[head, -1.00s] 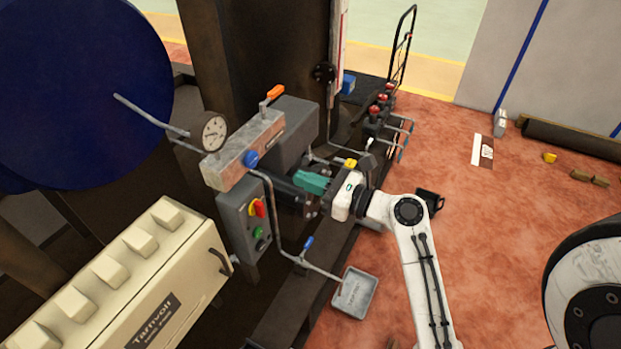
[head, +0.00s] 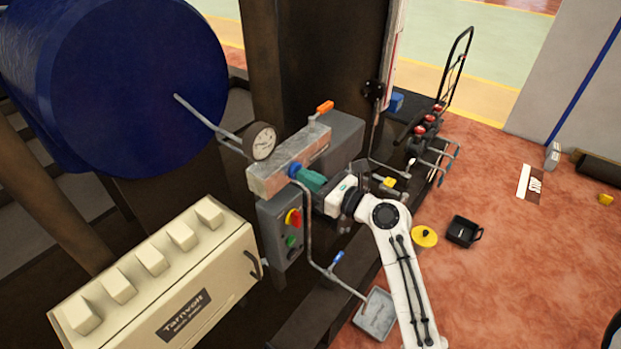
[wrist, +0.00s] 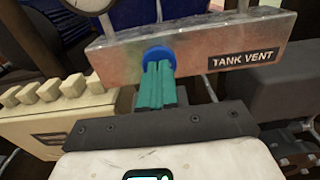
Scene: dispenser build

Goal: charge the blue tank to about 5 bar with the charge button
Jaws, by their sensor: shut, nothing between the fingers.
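The blue tank (head: 140,85) is the large drum at upper left. A metal block (head: 272,176) in front of it carries a round blue button (head: 293,169), which also shows in the wrist view (wrist: 157,52). My gripper (head: 302,174) is shut and empty. Its teal fingertips (wrist: 157,66) are at the face of the blue button and overlap its lower part; I cannot tell whether the button is pressed in. A round dial gauge (head: 263,141) stands above the block; its needle is too small to read. I see no charge label.
An orange lever (head: 325,107) stands at the block's right end, where the wrist view shows a TANK VENT label (wrist: 243,59). A control box (head: 281,232) with a red-yellow knob and green button hangs below. A cream Tarnvolt cabinet (head: 165,275) is at lower left. A bent pipe (head: 312,240) runs down to a tray.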

